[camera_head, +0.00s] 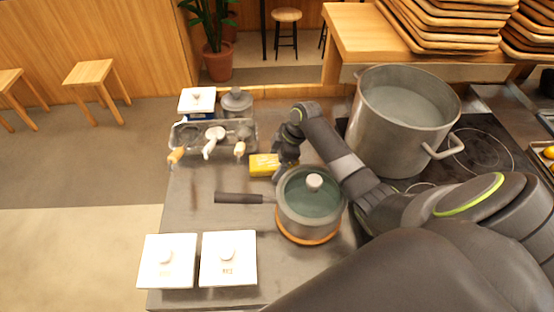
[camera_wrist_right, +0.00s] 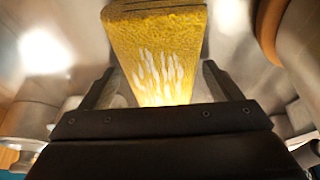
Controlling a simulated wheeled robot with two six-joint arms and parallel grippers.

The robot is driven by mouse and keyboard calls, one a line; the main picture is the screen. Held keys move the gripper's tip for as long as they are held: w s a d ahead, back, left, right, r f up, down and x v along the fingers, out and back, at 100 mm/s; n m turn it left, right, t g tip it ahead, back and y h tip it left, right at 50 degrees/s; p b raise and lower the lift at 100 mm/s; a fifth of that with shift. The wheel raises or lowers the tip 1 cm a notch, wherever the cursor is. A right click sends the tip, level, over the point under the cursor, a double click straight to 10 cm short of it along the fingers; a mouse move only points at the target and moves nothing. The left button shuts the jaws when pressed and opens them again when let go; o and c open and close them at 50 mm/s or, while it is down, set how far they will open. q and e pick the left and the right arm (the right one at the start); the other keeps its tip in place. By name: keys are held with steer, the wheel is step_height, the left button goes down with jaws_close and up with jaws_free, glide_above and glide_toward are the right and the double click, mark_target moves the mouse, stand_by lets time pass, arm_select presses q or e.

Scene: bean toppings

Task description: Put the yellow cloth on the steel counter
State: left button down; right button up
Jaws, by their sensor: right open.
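The yellow cloth (camera_head: 263,166) is a thick folded block, on or just above the steel counter (camera_head: 190,213), left of the lidded pot's rim. I cannot tell from the head view whether it touches the counter. My right gripper (camera_head: 281,168) is at the cloth's right end, pointing down. In the right wrist view the cloth (camera_wrist_right: 155,45) lies between and beyond the two spread fingers of the right gripper (camera_wrist_right: 158,82), with gaps on both sides. White marks show on its face. My left gripper is in neither view.
A lidded pot (camera_head: 307,205) stands on a wooden trivet just in front of the gripper. A large steel pot (camera_head: 393,133) is behind right. A rack with ladles (camera_head: 216,139) is behind left. Two white lidded boxes (camera_head: 229,262) stand front left. The counter's left-middle is clear.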

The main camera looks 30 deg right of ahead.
steer(key=shift+r, duration=0.2)
steer(key=shift+d+r, duration=0.15)
steer(key=shift+r, duration=0.05)
steer(key=b+v, duration=0.2)
steer(key=v, duration=0.9)
steer(key=shift+r, duration=0.25)
